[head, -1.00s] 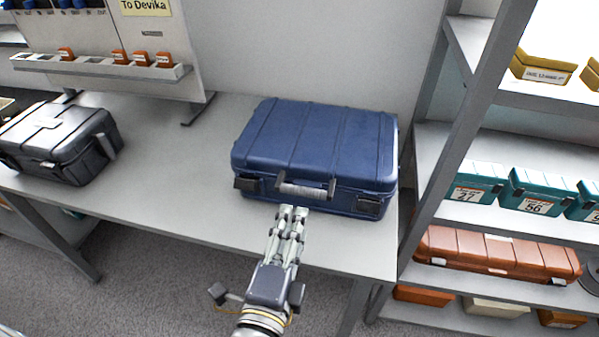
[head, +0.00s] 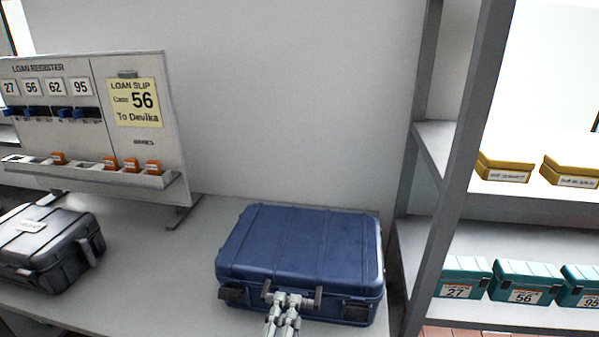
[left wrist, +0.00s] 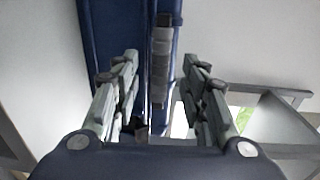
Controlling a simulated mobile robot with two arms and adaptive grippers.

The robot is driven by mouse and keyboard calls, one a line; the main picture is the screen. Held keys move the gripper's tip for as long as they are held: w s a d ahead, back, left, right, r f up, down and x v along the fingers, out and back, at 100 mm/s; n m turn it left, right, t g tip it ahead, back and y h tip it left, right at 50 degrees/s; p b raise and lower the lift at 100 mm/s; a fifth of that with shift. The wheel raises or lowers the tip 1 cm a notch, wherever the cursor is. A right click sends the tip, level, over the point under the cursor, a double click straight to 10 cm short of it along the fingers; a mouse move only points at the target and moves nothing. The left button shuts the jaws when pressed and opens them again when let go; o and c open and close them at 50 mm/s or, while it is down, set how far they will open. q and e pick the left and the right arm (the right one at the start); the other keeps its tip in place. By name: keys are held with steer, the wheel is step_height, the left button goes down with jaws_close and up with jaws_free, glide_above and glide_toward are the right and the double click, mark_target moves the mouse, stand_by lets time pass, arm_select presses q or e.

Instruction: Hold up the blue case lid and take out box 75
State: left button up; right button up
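The blue case (head: 300,245) stands on the grey table with its lid shut. Its front handle (head: 308,296) faces me, with a latch at each side. My left gripper (head: 288,299) is at the front of the case, at the handle. In the left wrist view my left gripper (left wrist: 160,62) has its fingers apart, with the grey handle (left wrist: 160,75) between them and a gap on each side. The inside of the case is hidden, and no box marked 75 shows. My right gripper is not in view.
A black case (head: 50,245) stands on the table at the left. A loan register board (head: 90,120) with a slip for case 56 stands behind. Shelves on the right hold teal boxes (head: 523,281) marked 27, 56 and 95, and yellow bins (head: 505,168) above.

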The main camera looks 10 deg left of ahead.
arm_select(q)
steer(key=shift+w, duration=1.25)
steer(key=shift+w, duration=0.25)
jaws_close()
